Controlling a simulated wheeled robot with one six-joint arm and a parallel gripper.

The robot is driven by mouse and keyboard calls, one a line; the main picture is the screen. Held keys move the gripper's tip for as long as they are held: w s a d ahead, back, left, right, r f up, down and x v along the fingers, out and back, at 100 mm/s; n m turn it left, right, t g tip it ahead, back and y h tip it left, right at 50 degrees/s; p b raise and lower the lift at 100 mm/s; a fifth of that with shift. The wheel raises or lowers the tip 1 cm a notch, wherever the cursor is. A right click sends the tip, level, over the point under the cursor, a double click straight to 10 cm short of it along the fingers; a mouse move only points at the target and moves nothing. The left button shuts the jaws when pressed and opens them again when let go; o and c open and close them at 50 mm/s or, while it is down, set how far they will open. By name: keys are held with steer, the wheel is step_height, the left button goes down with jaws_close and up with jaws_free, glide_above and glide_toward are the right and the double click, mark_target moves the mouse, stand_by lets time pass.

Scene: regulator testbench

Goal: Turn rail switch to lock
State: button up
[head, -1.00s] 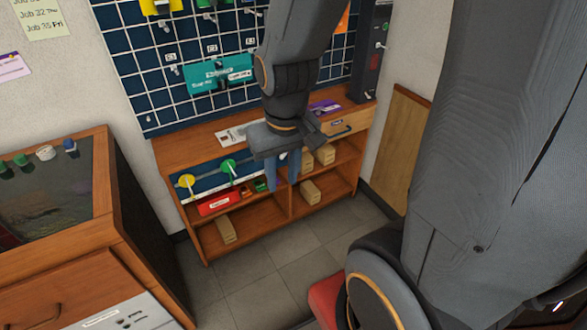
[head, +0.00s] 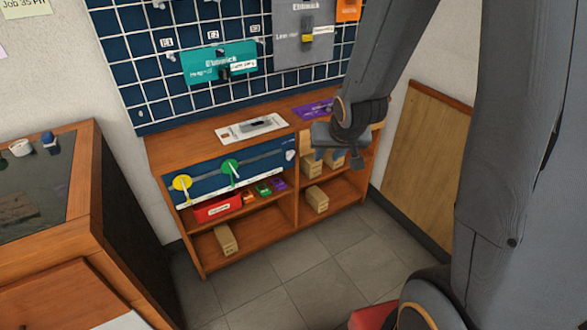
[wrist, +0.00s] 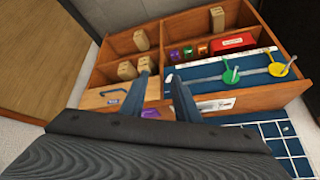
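A blue panel (head: 205,173) with a grey rail runs along the front of the wooden shelf unit. Which one is the rail switch, and any lock mark, I cannot tell. In the upside-down wrist view the yellow switch (wrist: 283,58) and green switch (wrist: 231,75) are at the upper right. My gripper (wrist: 161,82) is open and empty, with its two blue fingers apart. In the head view it is right of the panel, not touching the switches.
The shelf unit (head: 298,225) holds a red box (head: 217,207), small coloured blocks and several cardboard boxes. A blue grid wall with a teal plate (head: 220,63) rises behind. A wooden cabinet (head: 120,230) stands at left.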

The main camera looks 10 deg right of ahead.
steer(key=w+f+m+t+y+b, duration=0.15)
steer(key=w+f+t+b, duration=0.35)
steer(key=w+f+b, duration=0.75)
steer(key=m+t+y+b, duration=0.2)
steer(key=t+y+b, duration=0.25)
steer(key=b, duration=0.65)
glide_toward(292, 157)
steer(key=w, duration=0.1)
steer(key=shift+t, duration=0.55)
steer(key=shift+f+b+x, duration=0.2)
steer(key=shift+b+x, duration=0.2)
steer(key=shift+x, duration=1.65)
steer(key=shift+f+b+x, duration=0.2)
steer(key=shift+b+x, duration=0.15)
steer(key=shift+x, duration=1.7)
steer(key=shift+a, duration=0.2)
jaws_close()
